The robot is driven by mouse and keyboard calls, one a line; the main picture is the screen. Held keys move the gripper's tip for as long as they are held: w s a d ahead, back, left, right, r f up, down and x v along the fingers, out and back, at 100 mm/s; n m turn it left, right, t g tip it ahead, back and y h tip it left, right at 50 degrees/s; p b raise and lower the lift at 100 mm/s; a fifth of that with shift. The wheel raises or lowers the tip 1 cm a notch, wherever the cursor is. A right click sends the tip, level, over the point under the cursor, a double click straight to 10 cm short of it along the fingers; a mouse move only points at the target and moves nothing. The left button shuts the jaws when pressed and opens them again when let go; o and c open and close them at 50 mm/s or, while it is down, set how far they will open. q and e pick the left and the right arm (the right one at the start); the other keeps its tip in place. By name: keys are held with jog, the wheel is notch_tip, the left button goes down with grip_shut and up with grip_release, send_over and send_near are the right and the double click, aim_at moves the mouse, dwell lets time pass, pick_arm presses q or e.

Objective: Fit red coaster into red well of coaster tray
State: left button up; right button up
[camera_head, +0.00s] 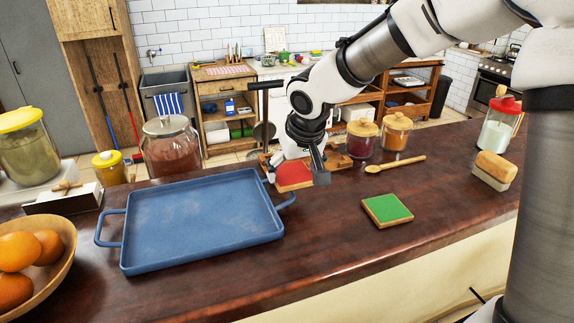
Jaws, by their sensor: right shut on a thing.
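My right gripper (319,175) reaches in from the upper right and is shut on the red coaster (293,176). The coaster has a red face with a pale wooden edge and is held tilted above the dark counter, just right of the blue tray. A wooden piece (339,160), likely the coaster tray, lies behind the coaster and gripper. They hide most of it, and its wells cannot be made out. A green coaster (387,209) with a wooden edge lies flat on the counter, to the right and nearer. My left gripper is not in view.
A large blue tray (200,215) with handles fills the counter's left middle. A fruit bowl (65,255) stands at the left front. Jars (361,140), a wooden spoon (395,165) and a wood-topped block (494,170) stand around. Counter around the green coaster is clear.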

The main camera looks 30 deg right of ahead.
jog(key=w+d+p, duration=0.1)
jog(key=w+d, duration=0.1)
jog(key=w, duration=0.1)
jog(key=w+d+f+p, duration=0.1)
jog(key=w+d+p, duration=0.1)
jog(key=w, duration=0.2)
jog(key=w+d+p, duration=0.1)
jog(key=w+p, duration=0.1)
jog(key=w, duration=0.1)
jog(key=shift+w+d+f, duration=0.15)
jog(key=shift+w+d, duration=0.25)
jog(key=shift+w+d+p, duration=0.1)
jog(key=shift+p, duration=0.2)
jog(key=shift+w+d+f, duration=0.1)
jog(key=shift+w+f, duration=0.05)
jog(key=shift+f, duration=0.2)
notch_tip(320, 180, down, 3)
jog(key=b, duration=0.3)
jog(key=shift+f, duration=0.15)
jog(key=shift+c, duration=0.4)
jog(key=shift+w, duration=0.1)
jog(key=shift+c, duration=1.3)
jog(key=o, duration=1.2)
